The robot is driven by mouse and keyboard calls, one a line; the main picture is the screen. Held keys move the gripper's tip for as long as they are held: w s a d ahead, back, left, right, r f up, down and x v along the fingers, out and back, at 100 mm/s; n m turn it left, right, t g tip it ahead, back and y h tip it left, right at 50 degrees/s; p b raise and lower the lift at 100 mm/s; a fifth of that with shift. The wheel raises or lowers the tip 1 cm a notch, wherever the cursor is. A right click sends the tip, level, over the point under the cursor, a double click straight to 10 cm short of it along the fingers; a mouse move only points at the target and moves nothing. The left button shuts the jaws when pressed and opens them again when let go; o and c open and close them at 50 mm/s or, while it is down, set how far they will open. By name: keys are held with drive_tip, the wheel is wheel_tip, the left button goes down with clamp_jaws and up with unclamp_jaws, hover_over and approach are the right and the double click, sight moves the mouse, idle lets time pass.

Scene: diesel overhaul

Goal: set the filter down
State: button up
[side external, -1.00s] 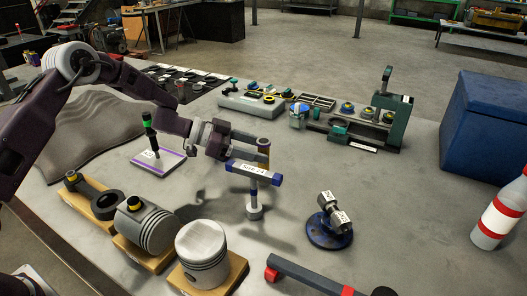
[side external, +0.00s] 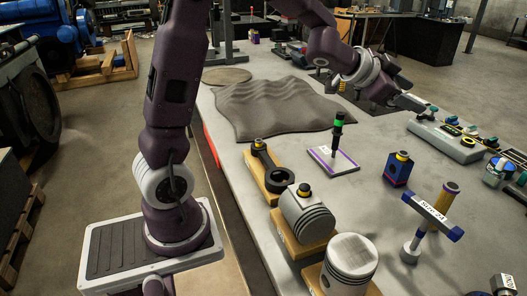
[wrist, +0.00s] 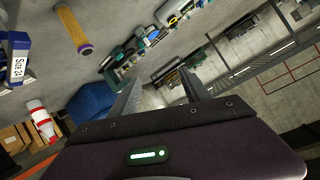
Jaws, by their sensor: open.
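The filter, a tan cylinder with a purple-rimmed end (side external: 450,193), stands about upright on the grey bench, beside and partly behind a blue crossbar stand (side external: 430,213) labelled as a size. The crossbar hides part of its lower body. In the wrist view the filter (wrist: 73,28) lies at upper left, outside the fingers. My gripper (side external: 414,104) is behind and above it, clear of it. In the wrist view its fingers (wrist: 163,88) are spread with nothing between them.
A blue block with a yellow top (side external: 398,170) stands left of the filter. Pistons (side external: 348,265) on wooden blocks line the front. A white pad with a green-topped tool (side external: 335,160) and a grey mat (side external: 280,105) lie farther left. A green-knobbed tray (side external: 447,137) sits at right.

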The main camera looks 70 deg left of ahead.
drive_tip(key=s+a+r+n+y, duration=0.2)
drive_tip(key=s+r+n+y, duration=0.15)
drive_tip(key=s, duration=0.45)
drive_tip(key=s+d+f+n+g, duration=0.1)
drive_tip(key=s+d+f+g, duration=0.1)
drive_tip(key=s, duration=0.7)
drive_tip(key=s+d+f+g+h, duration=0.1)
drive_tip(key=s+d+f+g, duration=0.1)
drive_tip(key=s, duration=0.8)
drive_tip(key=s+d+f+n+g, duration=0.1)
drive_tip(key=s+d+f+g, duration=0.1)
drive_tip(key=s, duration=0.8)
drive_tip(key=shift+d+f+n+g+h, duration=0.35)
drive_tip(key=shift+d+f+g, duration=0.05)
drive_tip(key=shift+g, duration=0.2)
